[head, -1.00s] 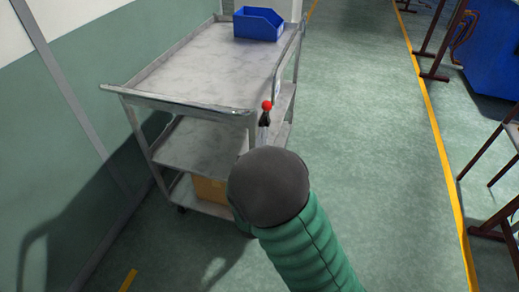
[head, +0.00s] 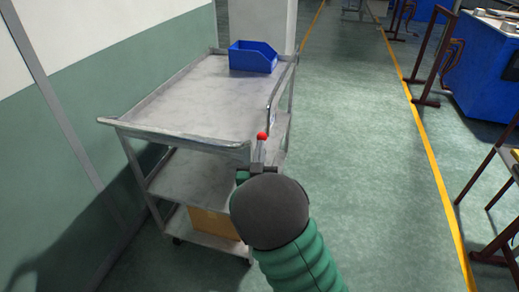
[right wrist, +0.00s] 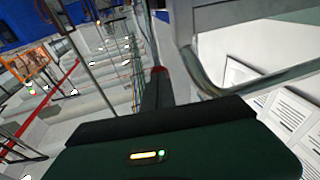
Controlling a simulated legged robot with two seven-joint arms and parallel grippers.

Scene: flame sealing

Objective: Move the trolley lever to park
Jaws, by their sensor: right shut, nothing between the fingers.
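The grey metal trolley (head: 190,100) stands at the left of the head view, along the wall. Its lever has a red ball knob (head: 262,136) and rises at the near right corner, beside the handle rail. My right gripper (head: 258,168) is just below and in front of the knob in the head view, partly hidden by my dark wrist. It is shut with nothing between the fingers. In the right wrist view a bit of the red knob (right wrist: 160,69) shows just past the dark fingers; whether they touch the lever I cannot tell. The left gripper is out of view.
A blue bin (head: 253,56) sits on the trolley's top shelf and a cardboard box (head: 212,222) on the bottom one. A green and white wall (head: 60,130) is close on the left. The green floor (head: 365,150) is clear to the right, up to a yellow line.

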